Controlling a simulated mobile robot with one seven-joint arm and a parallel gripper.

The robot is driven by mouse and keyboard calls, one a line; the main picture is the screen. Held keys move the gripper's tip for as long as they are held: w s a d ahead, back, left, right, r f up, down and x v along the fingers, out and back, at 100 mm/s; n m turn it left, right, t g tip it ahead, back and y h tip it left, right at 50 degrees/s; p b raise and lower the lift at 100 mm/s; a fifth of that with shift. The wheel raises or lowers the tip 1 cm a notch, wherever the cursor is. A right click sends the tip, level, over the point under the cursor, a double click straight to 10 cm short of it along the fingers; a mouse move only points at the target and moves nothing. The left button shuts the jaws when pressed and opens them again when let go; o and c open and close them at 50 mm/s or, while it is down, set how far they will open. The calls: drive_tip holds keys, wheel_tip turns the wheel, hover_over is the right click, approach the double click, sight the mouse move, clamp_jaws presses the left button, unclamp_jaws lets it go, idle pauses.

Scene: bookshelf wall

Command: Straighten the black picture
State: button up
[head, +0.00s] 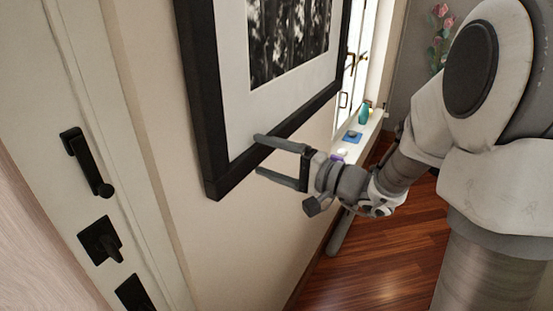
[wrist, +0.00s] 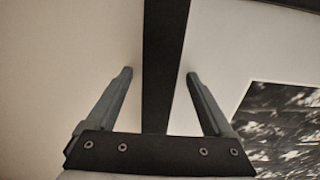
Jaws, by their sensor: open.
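The black picture (head: 203,90) hangs on the cream wall, with a wide black frame, a pale mat and a dark photo of trees. Its top is cut off in the head view. The camera angle makes its tilt hard to judge. My gripper (head: 258,154) is open at the lower frame bar, with one finger above it and one below. In the wrist view, a black frame bar (wrist: 165,40) runs between the two spread fingers of my gripper (wrist: 158,74). A gap shows on each side of the bar. Whether the fingertips touch the wall or mat is unclear.
A white door with a black handle (head: 86,160) is at the left. A white sill (head: 366,132) beyond the picture holds a teal vase (head: 364,111) and a blue item (head: 352,137). Wooden floor (head: 385,255) lies open below.

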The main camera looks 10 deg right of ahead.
drive_tip(key=b+v, duration=0.1)
drive_tip(key=v, duration=1.6)
drive_tip(key=shift+s+d, duration=0.15)
